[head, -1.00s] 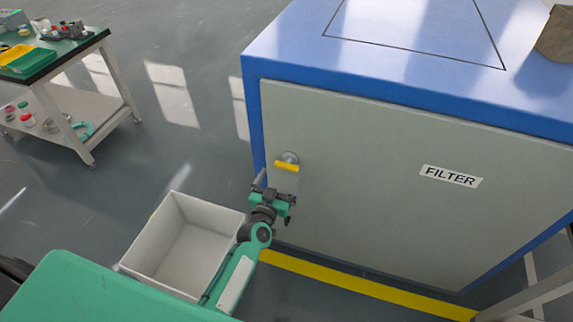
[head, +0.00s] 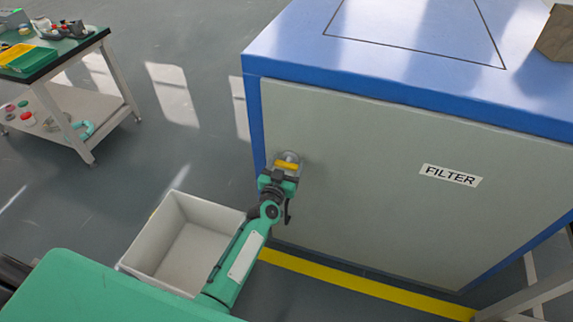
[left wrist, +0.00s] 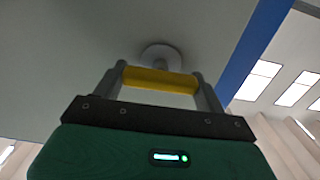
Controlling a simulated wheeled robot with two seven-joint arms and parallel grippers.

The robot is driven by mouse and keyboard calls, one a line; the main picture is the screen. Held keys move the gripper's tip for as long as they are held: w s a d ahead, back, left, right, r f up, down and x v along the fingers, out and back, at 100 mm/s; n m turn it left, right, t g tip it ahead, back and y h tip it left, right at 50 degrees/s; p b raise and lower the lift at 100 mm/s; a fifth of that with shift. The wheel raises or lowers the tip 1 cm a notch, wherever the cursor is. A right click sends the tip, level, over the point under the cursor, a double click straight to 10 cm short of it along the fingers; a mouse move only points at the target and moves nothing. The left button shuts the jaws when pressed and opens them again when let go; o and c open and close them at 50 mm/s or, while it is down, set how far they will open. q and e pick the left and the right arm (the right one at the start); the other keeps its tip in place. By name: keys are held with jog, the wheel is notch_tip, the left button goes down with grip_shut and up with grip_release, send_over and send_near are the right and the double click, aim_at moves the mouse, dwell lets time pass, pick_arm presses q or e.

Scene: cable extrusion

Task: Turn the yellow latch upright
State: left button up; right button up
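The yellow latch (head: 287,165) is a short bar on a round grey mount near the left edge of the cabinet's grey door. It lies roughly level in the head view. In the left wrist view the latch (left wrist: 160,81) spans crosswise between the two fingers, with the round mount (left wrist: 160,57) behind it. My left gripper (head: 284,169) is at the latch, its fingers spread wide, one at each end of the bar. I cannot tell whether they touch it. My right gripper is in neither view.
The blue cabinet (head: 400,95) with the FILTER door (head: 380,190) fills the right. An empty white bin (head: 190,250) stands below my left arm. A table (head: 75,55) with trays stands at far left. A yellow floor line (head: 350,283) runs along the cabinet's foot.

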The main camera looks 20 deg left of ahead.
pick_arm(q)
jog(key=shift+c, duration=1.2)
